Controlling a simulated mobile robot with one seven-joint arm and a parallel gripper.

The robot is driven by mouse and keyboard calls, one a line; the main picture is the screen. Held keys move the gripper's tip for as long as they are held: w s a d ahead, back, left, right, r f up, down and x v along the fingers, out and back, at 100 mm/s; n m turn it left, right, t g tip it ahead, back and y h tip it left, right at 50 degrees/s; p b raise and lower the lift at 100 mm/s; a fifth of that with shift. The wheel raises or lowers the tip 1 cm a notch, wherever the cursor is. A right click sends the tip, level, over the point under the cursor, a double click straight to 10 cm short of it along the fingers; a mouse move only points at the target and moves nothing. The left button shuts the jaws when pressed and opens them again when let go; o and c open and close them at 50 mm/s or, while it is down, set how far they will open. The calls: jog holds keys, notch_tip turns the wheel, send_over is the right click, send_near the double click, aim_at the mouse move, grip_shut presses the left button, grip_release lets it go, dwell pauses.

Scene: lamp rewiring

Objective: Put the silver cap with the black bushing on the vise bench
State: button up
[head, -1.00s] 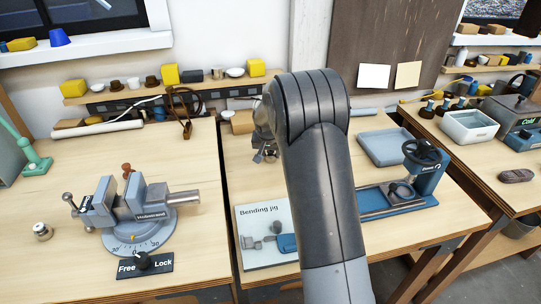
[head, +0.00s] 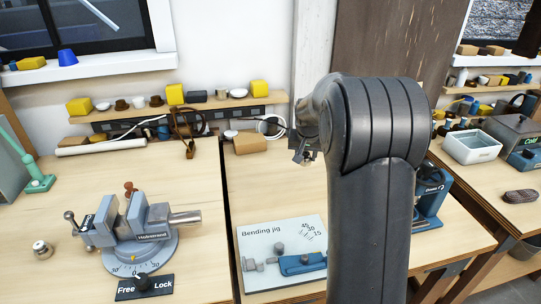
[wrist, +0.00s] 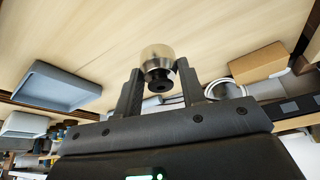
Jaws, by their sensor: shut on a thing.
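My gripper (wrist: 160,74) is shut on a silver cap (wrist: 156,54) with a black bushing (wrist: 159,80), held between its two fingers in the wrist view. In the head view my gripper (head: 304,152) is small, raised over the back of the middle bench, and partly hidden by my arm; the cap cannot be made out clearly there. The vise bench (head: 190,245) is at the left, to the left of my gripper. It carries a grey vise (head: 140,222) with a Free/Lock plate (head: 146,287) in front.
A small silver cap-like part (head: 42,250) stands left of the vise. A bending jig board (head: 282,252) lies on the middle bench. A green lamp stand (head: 38,183) is at the far left. Bench top right of the vise and behind it is clear.

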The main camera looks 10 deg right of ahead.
jog(key=shift+s+d+r, duration=0.15)
jog(key=shift+d, duration=0.05)
jog(key=w+a+r+n+y, duration=0.15)
jog(key=a+n, duration=0.45)
jog(key=a, duration=0.8)
jog(key=n+y, duration=0.3)
jog(key=n, duration=0.2)
send_over(193, 185)
jog(key=s+d, duration=0.1)
jog(key=f, duration=0.3)
jog(key=shift+s+f+g, duration=0.15)
jog(key=shift+s+g, duration=0.05)
jog(key=shift+g, duration=0.2)
jog(key=shift+f, duration=2)
jog(key=o, duration=1.1)
jog(key=shift+f, duration=0.15)
jog(key=shift+c, duration=0.2)
